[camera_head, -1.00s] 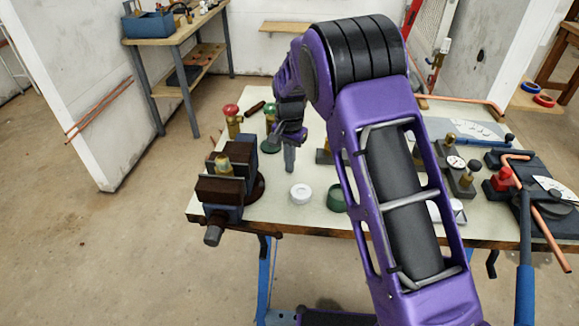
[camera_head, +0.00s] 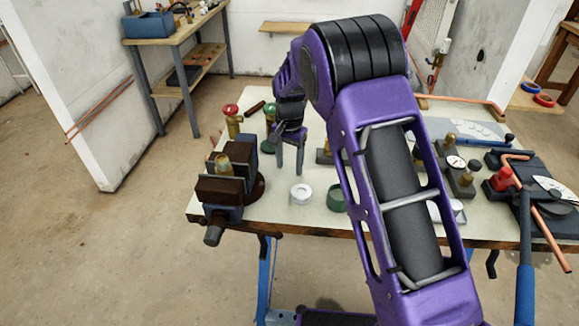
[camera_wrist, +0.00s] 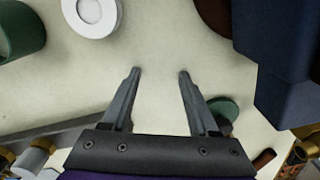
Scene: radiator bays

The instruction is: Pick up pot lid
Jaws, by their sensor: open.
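A flat, round, dark green lid (camera_head: 266,147) lies on the bench just left of and behind my gripper in the head view. In the wrist view the green lid (camera_wrist: 224,107) shows beside the right finger, partly hidden by it. A green pot (camera_head: 336,199) stands nearer the bench's front edge; it also shows at the upper left of the wrist view (camera_wrist: 20,32). My gripper (camera_head: 288,170) points down over the bench, open and empty. In the wrist view its fingers (camera_wrist: 159,72) are apart with only bare bench top between them.
A vise (camera_head: 222,190) stands at the bench's left front corner, close to my gripper. A white ring (camera_head: 301,193) lies in front of my gripper. A red-topped brass valve (camera_head: 232,121) stands at the back left. Gauges (camera_head: 456,163) and copper pipe fill the right side.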

